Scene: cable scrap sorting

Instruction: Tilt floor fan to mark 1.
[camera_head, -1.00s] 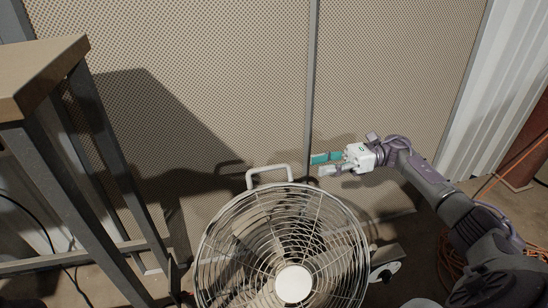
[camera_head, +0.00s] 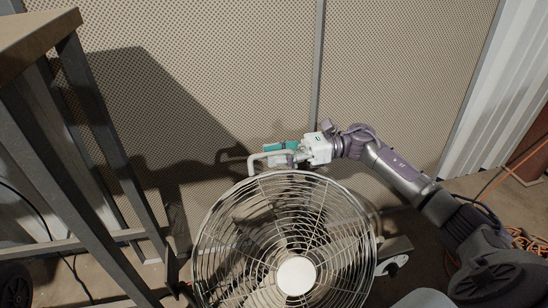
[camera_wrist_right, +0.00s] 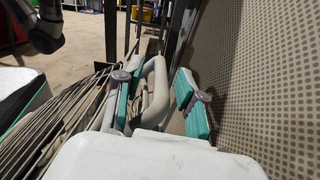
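The floor fan (camera_head: 296,275) stands at the lower middle in the head view, with a round wire cage and a white hub. Its pale loop handle (camera_head: 256,158) rises from the top of the cage. A white disc with dark marks (camera_head: 392,266) sits at the fan's right side; the marks are too small to read. My right gripper (camera_head: 276,150) is at the handle's right part. In the right wrist view the handle (camera_wrist_right: 157,85) passes between the two teal-padded fingers, with a gap to the right finger. The cage (camera_wrist_right: 50,115) lies to the left. My left gripper is not seen.
A perforated beige panel (camera_head: 210,60) stands close behind the fan and the gripper. A table with a wooden top (camera_head: 35,35) and dark metal legs is at the left. Orange cable (camera_head: 525,240) lies at the right.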

